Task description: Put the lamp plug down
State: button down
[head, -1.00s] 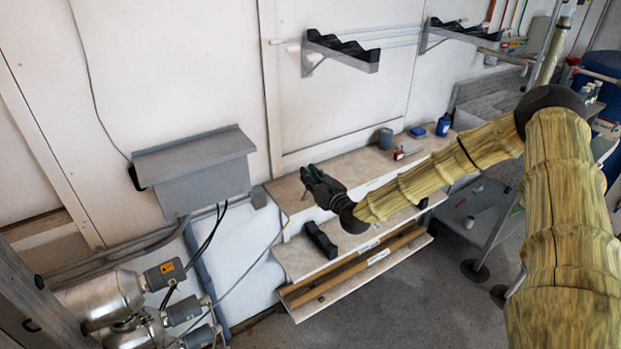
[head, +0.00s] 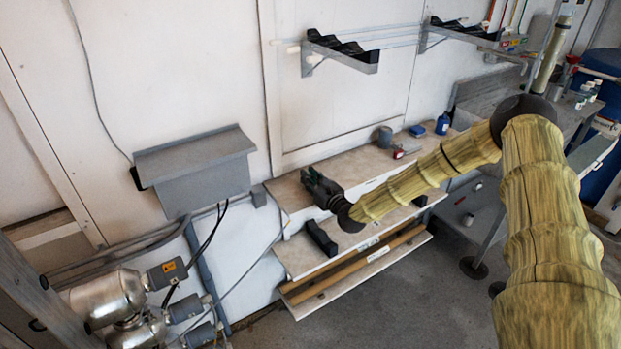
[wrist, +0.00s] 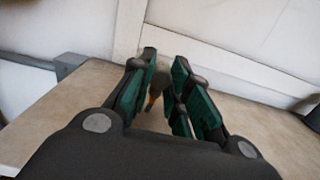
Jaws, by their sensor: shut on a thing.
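My gripper (head: 308,175) is over the left end of the upper bench shelf (head: 285,190), close above its pale top. In the wrist view the two green-padded fingers (wrist: 165,65) stand a little apart around a small dark grey and orange piece, the lamp plug (wrist: 157,92). The fingers hide much of it. Whether the plug touches the shelf top (wrist: 60,115) is not clear. In the head view the gripper hides the plug. A thin grey cable (head: 262,250) runs up from the lower left to the shelf's left end.
A black block (head: 321,239) lies on the lower shelf. A grey cup (head: 385,137), a blue bottle (head: 443,124) and a red-and-white item (head: 405,151) stand farther right on the upper shelf. A grey wall box (head: 195,170) is to the left.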

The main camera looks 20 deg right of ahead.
jog(key=shift+f+b, duration=0.3)
jog(key=shift+f, duration=0.35)
jog(key=c, duration=1.4)
grip_release()
jog(key=shift+o, duration=0.2)
